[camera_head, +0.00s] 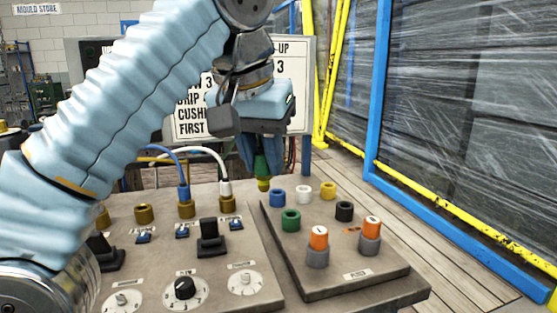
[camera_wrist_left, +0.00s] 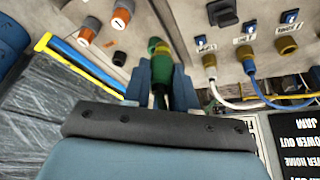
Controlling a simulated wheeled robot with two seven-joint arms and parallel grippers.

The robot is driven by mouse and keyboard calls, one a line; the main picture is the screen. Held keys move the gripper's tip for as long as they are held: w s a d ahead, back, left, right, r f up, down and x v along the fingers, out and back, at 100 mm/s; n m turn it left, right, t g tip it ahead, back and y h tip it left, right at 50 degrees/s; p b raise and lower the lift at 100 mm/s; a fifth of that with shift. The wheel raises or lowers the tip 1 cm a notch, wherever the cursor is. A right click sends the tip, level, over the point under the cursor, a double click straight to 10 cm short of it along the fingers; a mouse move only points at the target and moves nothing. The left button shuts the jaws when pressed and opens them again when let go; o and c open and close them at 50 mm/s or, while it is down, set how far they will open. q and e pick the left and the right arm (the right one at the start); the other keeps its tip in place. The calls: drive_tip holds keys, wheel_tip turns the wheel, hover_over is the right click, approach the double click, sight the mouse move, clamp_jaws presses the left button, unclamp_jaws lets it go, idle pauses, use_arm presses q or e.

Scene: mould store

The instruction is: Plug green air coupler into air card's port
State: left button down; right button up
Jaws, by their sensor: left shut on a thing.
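My left gripper (camera_head: 263,168) is shut on the green air coupler (camera_head: 262,166), which points down with a yellowish tip. It hangs beyond the back left corner of the right-hand panel, apart from the ports in the head view. The wrist view also shows the gripper (camera_wrist_left: 160,88) and the coupler (camera_wrist_left: 161,76) between its fingers. The panel has a blue port (camera_head: 277,197), a white port (camera_head: 302,192), a yellow port (camera_head: 328,190), a green port (camera_head: 291,220) and a black port (camera_head: 344,211). A set-up card (camera_head: 190,117) stands behind, largely hidden by my arm. My right gripper is out of view.
Two orange-topped grey knobs (camera_head: 318,238) (camera_head: 371,230) rise in front of the ports. The left panel (camera_head: 215,272) carries brass sockets (camera_head: 144,214), black switches, dials, and plugged blue (camera_head: 184,190) and white (camera_head: 225,188) hoses. A blue and yellow fence (camera_head: 375,90) stands right.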

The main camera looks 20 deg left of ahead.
use_arm(q)
drive_tip(key=w+a+f+n, duration=0.1)
drive_tip(key=a+f+n, duration=0.1)
drive_tip(key=a, duration=0.7)
drive_tip(key=w+a+f+n+y, duration=0.1)
drive_tip(key=a+f, duration=0.3)
drive_tip(key=a, duration=0.6)
drive_tip(key=w+a+f+n+y, duration=0.1)
drive_tip(key=w+a+f+n, duration=0.1)
drive_tip(key=a, duration=0.8)
drive_tip(key=shift+w+a+f+n+b, duration=0.3)
drive_tip(key=shift+w+f+b, duration=0.1)
drive_tip(key=shift+f, duration=0.25)
drive_tip(key=shift+f+b, duration=0.3)
drive_tip(key=shift+f, duration=0.1)
drive_tip(key=shift+d+f+p, duration=0.1)
drive_tip(key=shift+p, duration=0.2)
drive_tip(key=shift+f, duration=0.25)
drive_tip(key=shift+f+b, duration=0.3)
drive_tip(key=shift+b, duration=0.05)
